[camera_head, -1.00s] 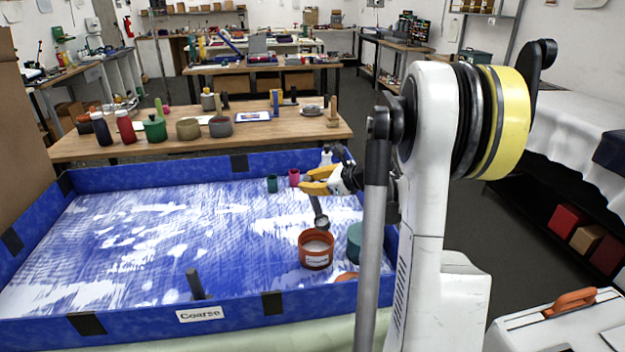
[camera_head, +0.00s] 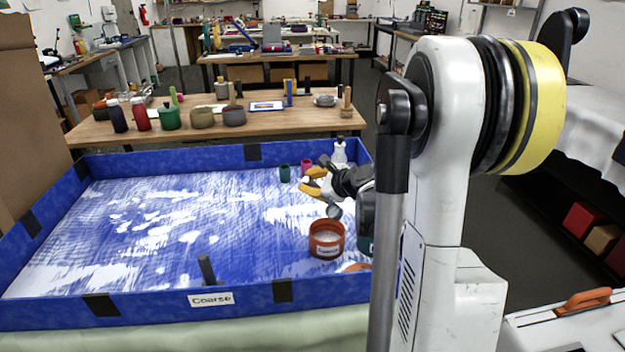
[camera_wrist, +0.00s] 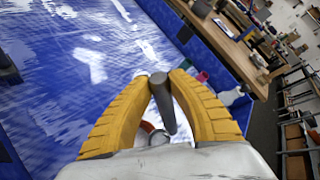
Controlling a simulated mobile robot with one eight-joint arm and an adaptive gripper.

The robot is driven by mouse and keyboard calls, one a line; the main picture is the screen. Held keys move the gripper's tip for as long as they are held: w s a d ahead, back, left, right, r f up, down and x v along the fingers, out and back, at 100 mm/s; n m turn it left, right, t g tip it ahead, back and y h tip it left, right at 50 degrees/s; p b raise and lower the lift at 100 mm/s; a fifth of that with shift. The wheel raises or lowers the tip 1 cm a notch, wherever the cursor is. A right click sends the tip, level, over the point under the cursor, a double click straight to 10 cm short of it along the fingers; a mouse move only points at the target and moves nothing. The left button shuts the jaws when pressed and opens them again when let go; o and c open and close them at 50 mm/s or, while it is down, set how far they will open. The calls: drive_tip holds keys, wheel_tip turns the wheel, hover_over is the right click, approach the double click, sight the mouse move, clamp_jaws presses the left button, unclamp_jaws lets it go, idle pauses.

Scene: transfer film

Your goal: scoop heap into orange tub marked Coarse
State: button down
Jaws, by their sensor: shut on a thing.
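My gripper (camera_head: 318,182) has yellow fingers and is shut on the dark handle (camera_wrist: 162,100) of a scoop. The scoop's small grey bowl (camera_head: 334,211) hangs just above and behind the tub's rim; I cannot tell what it holds. White material (camera_head: 160,225) lies in streaks and patches over the blue tray floor, with no clear single heap.
The blue tray wall (camera_head: 140,306) carries a "Coarse" label (camera_head: 211,299) at the front. A dark post (camera_head: 207,270) rises inside it. A teal cup (camera_head: 285,173), a pink cup (camera_head: 307,167) and a white bottle (camera_head: 340,152) stand behind my gripper. A wooden table (camera_head: 185,128) stands beyond.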

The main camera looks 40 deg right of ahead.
drive_tip(key=shift+a+f+n+h+b, duration=0.3)
drive_tip(key=shift+a+f+n+h, duration=0.15)
drive_tip(key=shift+a, duration=0.3)
drive_tip(key=shift+a+f+n+t+h+b, duration=0.5)
drive_tip(key=shift+a+f+n+h+b, duration=1.3)
drive_tip(key=shift+a+f+b, duration=1.25)
drive_tip(key=d+r+m+y+p, duration=0.1)
drive_tip(key=d+r+m+p, duration=0.1)
drive_tip(key=d+r+p, duration=0.1)
drive_tip(key=d+r+m+y+p, duration=0.1)
drive_tip(key=d+r+y+p, duration=0.1)
drive_tip(key=d+r+p, duration=0.1)
drive_tip(key=d+r+m+g+y+p, duration=0.1)
drive_tip(key=d+r+m+y+p, duration=0.1)
drive_tip(key=d+r+p, duration=0.2)
drive_tip(key=shift+d+r+m+y, duration=0.25)
drive_tip(key=shift+m, duration=0.1)
drive_tip(key=d+m+y+b, duration=0.2)
drive_tip(key=d+m+y, duration=0.1)
drive_tip(key=d, duration=0.3)
drive_tip(key=shift+d+f, duration=0.2)
drive_tip(key=shift+f, duration=0.05)
drive_tip(key=shift+w, duration=0.1)
